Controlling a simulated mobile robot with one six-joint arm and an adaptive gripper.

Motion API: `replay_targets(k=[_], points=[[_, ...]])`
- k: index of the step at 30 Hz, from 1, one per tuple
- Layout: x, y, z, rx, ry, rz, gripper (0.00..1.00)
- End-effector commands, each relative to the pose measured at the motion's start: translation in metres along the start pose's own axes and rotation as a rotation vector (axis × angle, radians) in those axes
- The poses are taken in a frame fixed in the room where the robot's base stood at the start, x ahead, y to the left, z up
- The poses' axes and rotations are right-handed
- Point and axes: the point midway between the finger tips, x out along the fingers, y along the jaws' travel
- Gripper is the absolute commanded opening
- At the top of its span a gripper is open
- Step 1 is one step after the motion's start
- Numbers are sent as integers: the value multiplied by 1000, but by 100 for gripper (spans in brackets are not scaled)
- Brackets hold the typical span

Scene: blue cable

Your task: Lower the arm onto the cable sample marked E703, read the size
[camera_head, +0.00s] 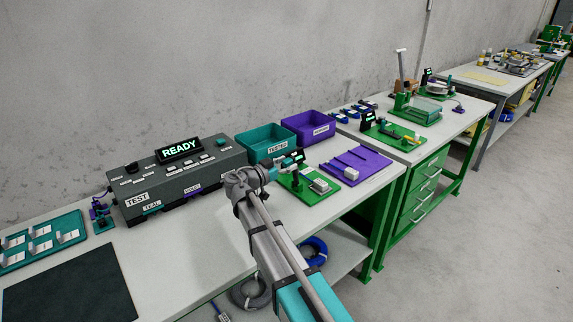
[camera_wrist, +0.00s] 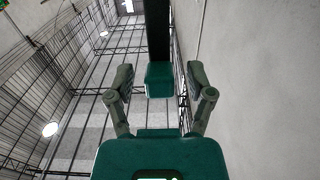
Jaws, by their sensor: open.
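No label reading E703 can be made out in either view, so I cannot tell which piece is that cable sample. A blue cable coil (camera_head: 314,250) lies on the shelf under the near bench, partly behind my arm. A grey coil (camera_head: 247,293) lies left of it. My gripper (camera_wrist: 160,80) shows in the wrist view with its two fingers apart. A dark bar with a green block end appears between them; I cannot tell what it is. Behind them are the ceiling and wall. In the head view my arm reaches over the near bench.
A dark test box (camera_head: 180,178) reading READY stands on the near bench (camera_head: 190,255). Teal (camera_head: 262,147) and purple (camera_head: 308,127) bins, a green fixture (camera_head: 306,190) and a purple tray (camera_head: 352,168) sit right of it. A dark mat (camera_head: 70,287) lies at left. Floor at right is clear.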

Motion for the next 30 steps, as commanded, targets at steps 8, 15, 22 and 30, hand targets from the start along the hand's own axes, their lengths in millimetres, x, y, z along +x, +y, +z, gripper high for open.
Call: replay_targets(k=[8, 15, 22, 30], points=[[0, 0, 0, 0, 0, 0, 54], [0, 0, 0, 0, 0, 0, 9], [0, 0, 0, 0, 0, 0, 0], [5, 2, -2, 0, -12, 6, 0]])
